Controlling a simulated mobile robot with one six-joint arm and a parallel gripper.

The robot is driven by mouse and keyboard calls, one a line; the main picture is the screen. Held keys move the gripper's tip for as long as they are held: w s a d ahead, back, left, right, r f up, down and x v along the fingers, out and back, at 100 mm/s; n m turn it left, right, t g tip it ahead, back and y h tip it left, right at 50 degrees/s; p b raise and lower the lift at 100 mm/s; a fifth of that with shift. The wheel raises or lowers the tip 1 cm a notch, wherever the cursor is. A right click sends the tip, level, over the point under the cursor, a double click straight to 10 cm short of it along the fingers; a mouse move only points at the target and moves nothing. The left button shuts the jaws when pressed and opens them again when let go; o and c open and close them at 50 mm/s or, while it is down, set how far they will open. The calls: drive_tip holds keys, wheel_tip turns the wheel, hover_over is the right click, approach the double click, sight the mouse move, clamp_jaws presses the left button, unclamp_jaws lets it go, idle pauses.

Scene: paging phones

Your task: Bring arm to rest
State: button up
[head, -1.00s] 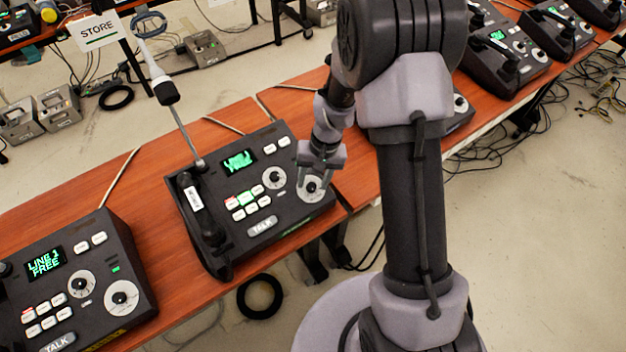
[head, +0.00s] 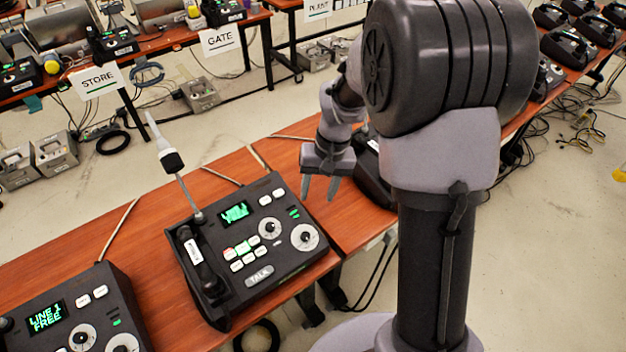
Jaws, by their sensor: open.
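My gripper (head: 319,186) points down with its two fingers apart and nothing between them. It hangs above and to the right of the middle paging phone (head: 264,275), close to the gap between the desks. The phone has a handset (head: 201,270) lying in its cradle on the left and a gooseneck microphone (head: 172,160) standing at its back. Its small screen (head: 236,213) glows green, but I cannot read it. Two round dials (head: 303,237) sit on its right side. My upper arm covers part of the desk to the right.
Another paging phone (head: 72,315) at lower left reads "LINE 1 FREE". A phone (head: 373,175) stands partly hidden behind my arm. More phones (head: 570,47) line the desk at upper right. Loose cables (head: 580,130) lie on the floor. STORE (head: 97,81) and GATE (head: 220,40) signs stand behind.

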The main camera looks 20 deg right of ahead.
drive_tip(key=s+a+r+t+b, duration=0.3)
drive_tip(key=s+r, duration=0.3)
drive_tip(key=s, duration=0.3)
drive_tip(key=s+a+r+m+t+b, duration=0.1)
drive_tip(key=s+a+r+t+b, duration=0.1)
drive_tip(key=s+r, duration=0.4)
drive_tip(key=s+a+b, duration=0.1)
drive_tip(key=s, duration=0.3)
drive_tip(key=shift+s+a+m+t, duration=0.3)
drive_tip(key=shift+a+t, duration=0.05)
drive_tip(key=shift+t, duration=0.05)
